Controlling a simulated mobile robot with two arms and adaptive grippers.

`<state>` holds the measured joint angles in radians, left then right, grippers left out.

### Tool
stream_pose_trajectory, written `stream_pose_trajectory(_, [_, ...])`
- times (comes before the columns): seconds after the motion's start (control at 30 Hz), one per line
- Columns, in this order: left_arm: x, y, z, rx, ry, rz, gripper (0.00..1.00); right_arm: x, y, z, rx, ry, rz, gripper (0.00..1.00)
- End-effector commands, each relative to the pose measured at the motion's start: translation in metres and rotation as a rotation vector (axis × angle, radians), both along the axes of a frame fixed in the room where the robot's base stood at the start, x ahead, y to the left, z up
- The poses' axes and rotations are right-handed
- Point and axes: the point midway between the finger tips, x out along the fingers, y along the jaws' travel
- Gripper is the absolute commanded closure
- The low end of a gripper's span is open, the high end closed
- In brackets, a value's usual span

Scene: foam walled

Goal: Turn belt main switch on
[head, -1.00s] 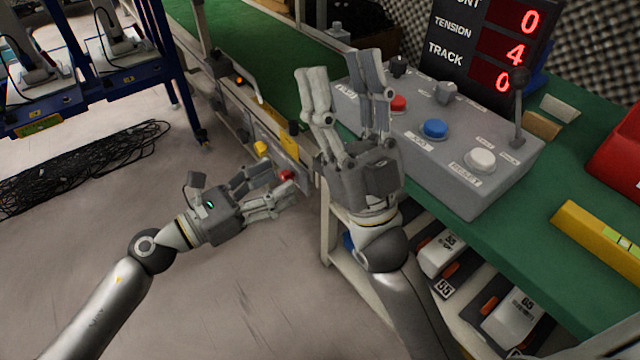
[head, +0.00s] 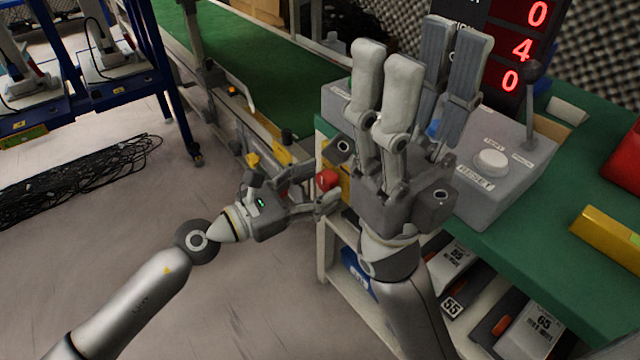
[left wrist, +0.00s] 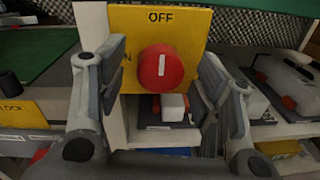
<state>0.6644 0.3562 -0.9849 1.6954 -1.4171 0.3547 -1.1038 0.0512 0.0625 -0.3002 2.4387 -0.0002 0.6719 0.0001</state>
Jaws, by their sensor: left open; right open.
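The main switch is a round red knob (left wrist: 161,67) on a yellow plate (left wrist: 190,22) marked OFF above and, partly hidden, ON at the left. A white line on the knob stands nearly upright, towards OFF. The knob also shows in the head view (head: 327,180), beside the conveyor's end. My left gripper (head: 314,189) is open, with its fingers on either side of the knob in the left wrist view; I cannot tell whether they touch it. My right gripper (head: 416,62) is open and empty, fingers up, in front of the control box.
The grey control box (head: 500,185) with a white reset button (head: 491,162) stands on a green bench (head: 545,235), partly hidden by my right gripper. Boxes fill the shelf below. The green conveyor belt (head: 265,80) runs back. Cables (head: 80,170) lie on the floor at left.

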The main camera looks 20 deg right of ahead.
Motion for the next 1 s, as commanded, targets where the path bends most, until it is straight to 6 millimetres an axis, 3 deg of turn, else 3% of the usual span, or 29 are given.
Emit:
stream_pose_trajectory(0.4, [0.0030, -0.0104, 0.0001, 0.000, 0.001, 0.000, 0.40, -0.0006, 0.0003, 0.0016, -0.001, -0.007, -0.001, 0.54])
stream_pose_trajectory(0.77, [0.0028, -0.0101, 0.0001, 0.000, 0.001, 0.000, 0.85, -0.0006, 0.0004, 0.0017, -0.001, -0.007, -0.001, 0.54])
stream_pose_trajectory(1.0, [0.0027, -0.0102, 0.0007, -0.007, 0.020, 0.000, 0.85, -0.0011, 0.0001, 0.0039, -0.001, -0.009, 0.000, 0.54])
